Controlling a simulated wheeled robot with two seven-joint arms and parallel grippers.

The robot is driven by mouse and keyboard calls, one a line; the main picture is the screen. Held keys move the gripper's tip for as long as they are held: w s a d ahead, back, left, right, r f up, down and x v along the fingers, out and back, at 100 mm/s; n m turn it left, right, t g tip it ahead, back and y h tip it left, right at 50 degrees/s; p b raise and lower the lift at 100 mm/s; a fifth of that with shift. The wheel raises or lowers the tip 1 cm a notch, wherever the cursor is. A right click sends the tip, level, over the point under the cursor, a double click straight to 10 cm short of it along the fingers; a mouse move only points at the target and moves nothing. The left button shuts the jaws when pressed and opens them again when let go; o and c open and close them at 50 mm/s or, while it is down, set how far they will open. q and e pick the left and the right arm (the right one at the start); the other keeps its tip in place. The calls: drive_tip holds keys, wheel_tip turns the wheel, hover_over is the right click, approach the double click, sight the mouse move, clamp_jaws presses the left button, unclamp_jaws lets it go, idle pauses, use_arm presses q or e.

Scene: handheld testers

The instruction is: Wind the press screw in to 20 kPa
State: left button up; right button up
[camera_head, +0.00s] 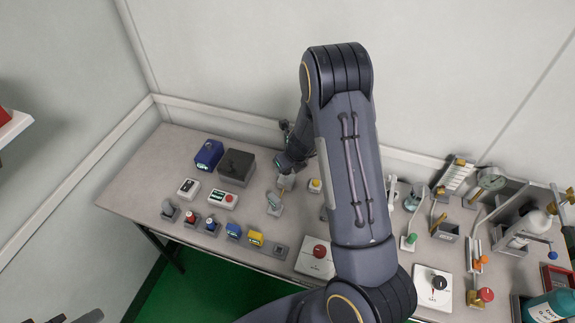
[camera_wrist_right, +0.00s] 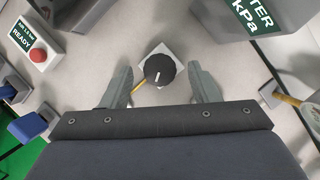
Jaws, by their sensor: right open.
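In the right wrist view a round black knob (camera_wrist_right: 160,70) with a white line sits on a pale square base (camera_wrist_right: 152,54). I see no label marking it as the press screw. A thin yellow piece (camera_wrist_right: 141,87) shows beside it. My right gripper (camera_wrist_right: 163,88) is open, one finger on each side of the knob, with gaps on both sides. In the head view the right gripper (camera_head: 286,180) is low over the table, partly behind my arm. A grey box labelled "TER kPa" (camera_wrist_right: 252,16) is at upper right; its reading is out of frame. Dark parts at the head view's lower left may be my left gripper (camera_head: 88,316).
A READY box (camera_wrist_right: 36,47) with a red button stands left of the knob. In the head view, a blue box (camera_head: 209,154) and a dark box (camera_head: 237,165) stand at the back left. Several small devices line the front edge. Stands and a dial gauge (camera_head: 490,179) crowd the right.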

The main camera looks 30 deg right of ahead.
drive_tip(key=p+v, duration=0.1)
drive_tip(key=v, duration=0.6)
drive_tip(key=shift+r, duration=0.3)
